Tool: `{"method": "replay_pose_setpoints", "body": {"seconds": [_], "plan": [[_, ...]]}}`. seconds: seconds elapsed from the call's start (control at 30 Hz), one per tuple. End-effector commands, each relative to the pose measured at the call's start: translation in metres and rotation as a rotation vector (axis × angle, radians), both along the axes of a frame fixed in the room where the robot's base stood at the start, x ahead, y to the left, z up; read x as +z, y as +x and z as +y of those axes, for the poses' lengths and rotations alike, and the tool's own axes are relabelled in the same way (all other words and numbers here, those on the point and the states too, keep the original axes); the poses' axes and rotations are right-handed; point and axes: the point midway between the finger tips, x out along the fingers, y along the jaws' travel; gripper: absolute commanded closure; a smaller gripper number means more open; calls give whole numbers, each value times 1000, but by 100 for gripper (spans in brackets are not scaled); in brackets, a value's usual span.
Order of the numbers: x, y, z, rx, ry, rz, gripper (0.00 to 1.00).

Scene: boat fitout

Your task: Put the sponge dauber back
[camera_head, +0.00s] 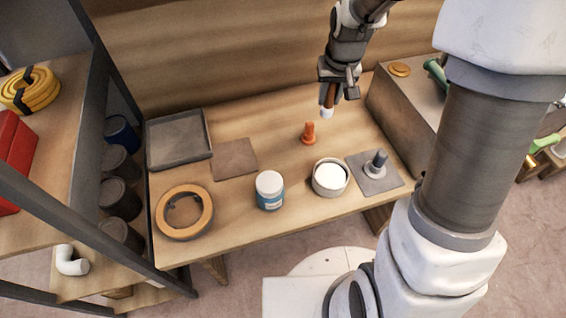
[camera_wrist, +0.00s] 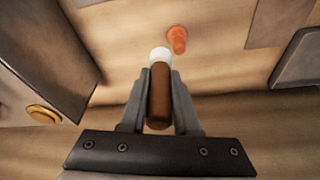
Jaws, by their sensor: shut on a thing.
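My gripper (camera_head: 330,92) is shut on a sponge dauber with a brown handle (camera_wrist: 160,95) and a white tip (camera_wrist: 160,53). The dauber hangs with its white tip (camera_head: 327,113) down, above the back right part of the workbench (camera_head: 260,130). The tip appears clear of the bench top. In the wrist view the handle lies between both fingers, and the tip sticks out beyond them. An orange peg-like piece (camera_head: 309,132) stands on the bench close to the tip; it also shows in the wrist view (camera_wrist: 177,40).
A round tub with white contents (camera_head: 317,187), a white-lidded blue jar (camera_head: 269,195) and a grey mat (camera_head: 389,184) bearing a grey knobbed piece (camera_head: 376,164) line the front. A tray (camera_head: 178,160) and tan ring (camera_head: 160,214) sit left. A box (camera_head: 394,115) bounds the right.

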Motion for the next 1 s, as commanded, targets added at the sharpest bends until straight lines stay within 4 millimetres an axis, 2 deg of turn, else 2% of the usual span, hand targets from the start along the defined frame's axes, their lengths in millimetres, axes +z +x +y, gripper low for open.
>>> {"method": "replay_pose_setpoints", "body": {"seconds": [0.27,0.7,1.0], "plan": [[-2,-7,-2,73,-11,3,100],[-3,-52,-7,520,-7,4,100],[-2,-68,-5,702,-7,-16,100]]}}
